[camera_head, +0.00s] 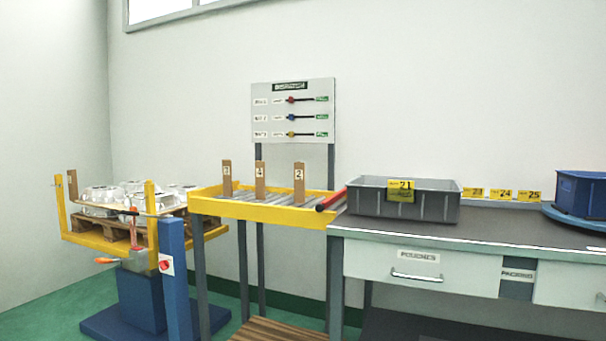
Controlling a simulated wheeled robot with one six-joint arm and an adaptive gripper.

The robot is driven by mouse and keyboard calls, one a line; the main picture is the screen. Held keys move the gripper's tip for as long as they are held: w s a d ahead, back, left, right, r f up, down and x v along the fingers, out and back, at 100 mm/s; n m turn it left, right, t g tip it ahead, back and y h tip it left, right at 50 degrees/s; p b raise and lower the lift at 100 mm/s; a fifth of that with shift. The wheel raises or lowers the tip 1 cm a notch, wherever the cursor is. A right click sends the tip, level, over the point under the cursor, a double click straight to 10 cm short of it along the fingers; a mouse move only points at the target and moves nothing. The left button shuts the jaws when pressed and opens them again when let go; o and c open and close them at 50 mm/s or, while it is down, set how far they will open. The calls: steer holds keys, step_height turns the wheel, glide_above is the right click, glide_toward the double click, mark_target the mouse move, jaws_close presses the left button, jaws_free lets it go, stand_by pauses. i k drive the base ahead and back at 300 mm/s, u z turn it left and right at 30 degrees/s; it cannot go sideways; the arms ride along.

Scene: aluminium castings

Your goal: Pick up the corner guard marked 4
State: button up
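Three brown corner guards stand upright in a row on the yellow-framed roller conveyor (262,208). The middle one, the corner guard whose small white label seems to read 4 (260,187), stands between the guard that seems to read 3 (227,182) on its left and the guard that seems to read 2 (299,187) on its right. The guards stand apart from one another. My gripper is not in view.
A grey bin marked 21 (430,208) sits on the workbench (490,232) to the right, beside a red bar (331,200). A blue bin (582,194) stands far right. A yellow-framed stand (85,238) at left holds a wooden pallet of castings (105,200).

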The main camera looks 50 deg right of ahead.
mark_target(260, 184)
steer(key=z, duration=1.45)
